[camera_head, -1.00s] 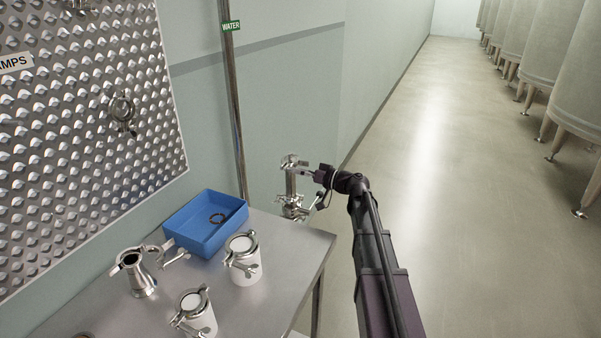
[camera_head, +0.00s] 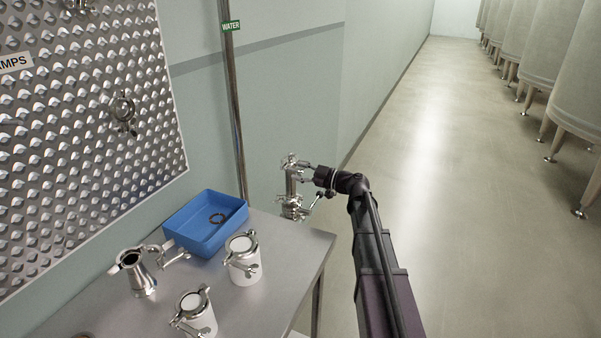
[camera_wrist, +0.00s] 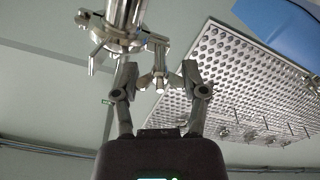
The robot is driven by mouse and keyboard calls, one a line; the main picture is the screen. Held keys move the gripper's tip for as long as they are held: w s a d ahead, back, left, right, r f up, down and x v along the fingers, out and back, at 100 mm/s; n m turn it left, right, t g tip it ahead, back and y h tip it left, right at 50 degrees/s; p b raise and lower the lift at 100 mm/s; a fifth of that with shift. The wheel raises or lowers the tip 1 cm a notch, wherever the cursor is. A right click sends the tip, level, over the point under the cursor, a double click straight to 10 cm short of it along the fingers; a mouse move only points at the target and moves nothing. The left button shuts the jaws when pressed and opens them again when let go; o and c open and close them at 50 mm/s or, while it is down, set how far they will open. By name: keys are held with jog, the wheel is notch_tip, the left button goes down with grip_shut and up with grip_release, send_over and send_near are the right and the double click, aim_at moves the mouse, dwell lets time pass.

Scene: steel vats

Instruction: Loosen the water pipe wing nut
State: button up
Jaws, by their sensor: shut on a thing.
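The steel water pipe fitting (camera_head: 291,187) stands just past the far end of the steel table, with clamps at its top and lower down. My gripper (camera_head: 309,172) reaches it from the right, near the upper part of the fitting. In the wrist view the wing nut (camera_wrist: 159,72) lies between the two fingertips of my gripper (camera_wrist: 158,78), just beside the clamp (camera_wrist: 118,38) on the pipe. The fingers are closed in on the wing nut's wings. In the head view the wing nut is too small and partly hidden to make out.
The steel table (camera_head: 275,290) holds a blue bin (camera_head: 203,238) with a ring-shaped gasket, clamped white jars (camera_head: 245,268) and a steel reducer (camera_head: 139,275). Open floor lies right, with vats (camera_head: 555,50) beyond.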

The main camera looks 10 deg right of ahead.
jog(key=n, duration=0.5)
jog(key=shift+n, duration=0.3)
jog(key=n, duration=0.5)
dwell(0.4)
jog(key=o, duration=1.2)
jog(key=shift+c, duration=0.2)
jog(key=shift+d, duration=0.1)
jog(key=v, duration=1.2)
